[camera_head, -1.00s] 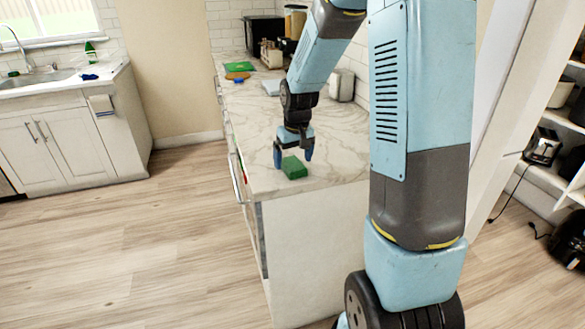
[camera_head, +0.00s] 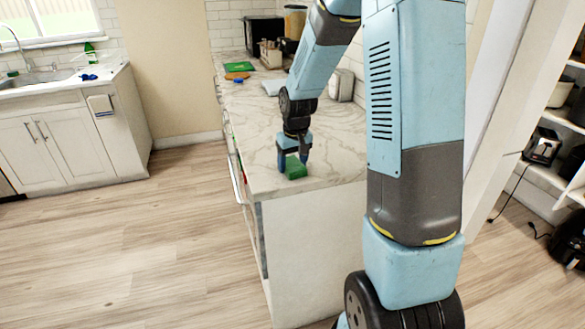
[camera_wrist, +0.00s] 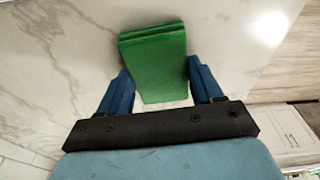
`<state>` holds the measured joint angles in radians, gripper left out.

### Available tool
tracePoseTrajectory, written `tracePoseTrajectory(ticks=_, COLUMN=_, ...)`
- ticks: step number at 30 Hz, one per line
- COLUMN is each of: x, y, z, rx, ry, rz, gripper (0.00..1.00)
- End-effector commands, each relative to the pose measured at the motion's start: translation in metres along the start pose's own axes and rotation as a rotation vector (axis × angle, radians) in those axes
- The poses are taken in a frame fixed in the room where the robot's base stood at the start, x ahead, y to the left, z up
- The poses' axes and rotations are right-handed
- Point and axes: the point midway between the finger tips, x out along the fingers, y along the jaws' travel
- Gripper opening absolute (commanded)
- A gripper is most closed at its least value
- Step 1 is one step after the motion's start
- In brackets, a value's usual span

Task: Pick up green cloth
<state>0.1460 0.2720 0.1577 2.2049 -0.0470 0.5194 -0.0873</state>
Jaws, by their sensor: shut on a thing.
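The green cloth (camera_head: 295,168) is a small folded block on the marble counter (camera_head: 262,125), near its front end. In the wrist view the green cloth (camera_wrist: 155,65) lies between the two blue fingers, with its folded layers at the far end. My gripper (camera_head: 294,163) is down at the counter with its fingers on either side of the cloth. In the wrist view my gripper (camera_wrist: 160,88) is shut on the cloth. The cloth appears to still rest on the counter; any small gap beneath it cannot be told.
Farther back on the counter are a green board (camera_head: 240,67), a small blue item (camera_head: 238,81) and a toaster-like white appliance (camera_head: 342,85) by the wall. A sink counter (camera_head: 50,82) stands at the left. Shelving (camera_head: 560,120) is at the right. The counter around the cloth is clear.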

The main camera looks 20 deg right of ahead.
Motion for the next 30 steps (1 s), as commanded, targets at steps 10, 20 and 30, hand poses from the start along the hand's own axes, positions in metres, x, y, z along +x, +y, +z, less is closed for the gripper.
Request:
tracePoseTrajectory(ticks=10, x=-0.001, y=0.000, z=0.000, rx=0.000, ry=0.001, rz=0.000, gripper=0.30)
tracePoseTrajectory(ticks=20, x=-0.039, y=-0.002, z=-0.001, rx=-0.002, ry=0.003, rz=0.001, gripper=0.30)
tracePoseTrajectory(ticks=30, x=-0.099, y=-0.018, z=0.034, rx=-0.001, ry=0.004, rz=0.001, gripper=0.30)
